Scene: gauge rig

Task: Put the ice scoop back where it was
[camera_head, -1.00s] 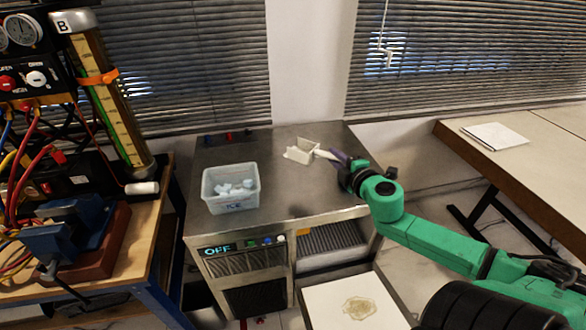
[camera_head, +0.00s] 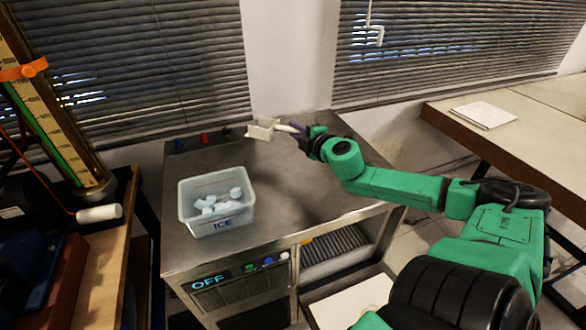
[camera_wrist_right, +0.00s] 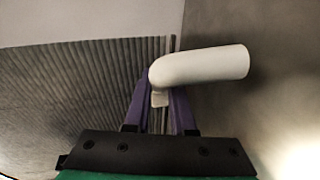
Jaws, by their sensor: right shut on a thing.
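The white ice scoop (camera_head: 262,130) is at the back of the metal counter in the head view, its open side facing left. My right gripper (camera_head: 298,132) comes in from the right and is shut on the scoop's handle. In the right wrist view, the pale rounded handle (camera_wrist_right: 205,66) sits between the purple fingers of my right gripper (camera_wrist_right: 160,102); the scoop's bowl is out of that view. I cannot tell for sure how far the scoop is above the counter. My left gripper is not in view.
A clear bin (camera_head: 217,222) labelled ICE, holding several ice cubes, stands on the counter (camera_head: 290,190) at front left. Small red and blue items (camera_head: 204,138) lie along the back edge. A wooden bench (camera_head: 95,270) is at left, a table (camera_head: 510,150) at right. The counter's middle is clear.

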